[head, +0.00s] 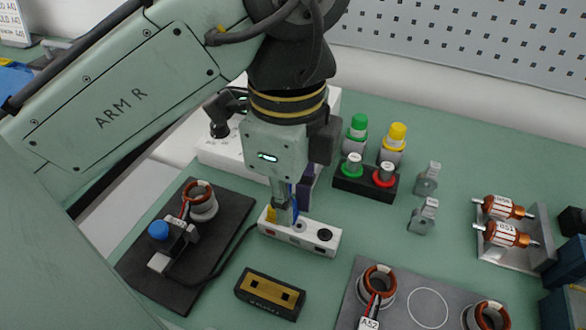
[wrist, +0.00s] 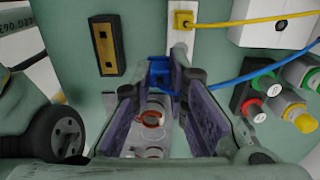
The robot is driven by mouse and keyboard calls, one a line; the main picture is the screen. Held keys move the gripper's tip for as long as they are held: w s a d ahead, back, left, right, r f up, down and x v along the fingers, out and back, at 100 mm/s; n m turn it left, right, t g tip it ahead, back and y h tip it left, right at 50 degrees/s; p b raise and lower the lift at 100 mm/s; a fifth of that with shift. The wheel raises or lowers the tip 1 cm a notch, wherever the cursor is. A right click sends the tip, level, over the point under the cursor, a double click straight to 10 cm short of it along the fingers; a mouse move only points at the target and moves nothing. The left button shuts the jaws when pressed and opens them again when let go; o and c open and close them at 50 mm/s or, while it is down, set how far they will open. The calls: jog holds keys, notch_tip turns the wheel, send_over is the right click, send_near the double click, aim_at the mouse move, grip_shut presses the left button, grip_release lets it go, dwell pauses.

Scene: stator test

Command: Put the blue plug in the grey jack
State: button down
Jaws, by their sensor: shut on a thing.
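My gripper (head: 284,216) is shut on the blue plug (wrist: 160,74), which sits between its fingertips in the wrist view (wrist: 160,88). A little blue of the plug shows beside the fingers in the head view (head: 295,208). The white jack block (head: 300,237) lies below and beside the fingertips. Its middle, grey jack (head: 299,226) and right, black jack (head: 325,235) show uncovered in the head view. The yellow plug (wrist: 183,20) stands in the block's end. I cannot tell whether the blue plug touches the block.
A black-and-yellow socket block (head: 270,293) lies in front. A dark fixture with a copper-wound stator (head: 201,200) is at left. A button box (head: 365,182) stands behind right. Blue (wrist: 240,78) and yellow (wrist: 250,22) cables run right in the wrist view.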

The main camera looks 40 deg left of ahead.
jog(key=shift+s+r, duration=0.1)
dwell(0.3)
jog(key=shift+r+p, duration=0.15)
jog(key=shift+p, duration=0.65)
jog(key=w+p, duration=0.1)
jog(key=w, duration=0.2)
jog(key=shift+a, duration=0.2)
jog(key=shift+f, duration=0.3)
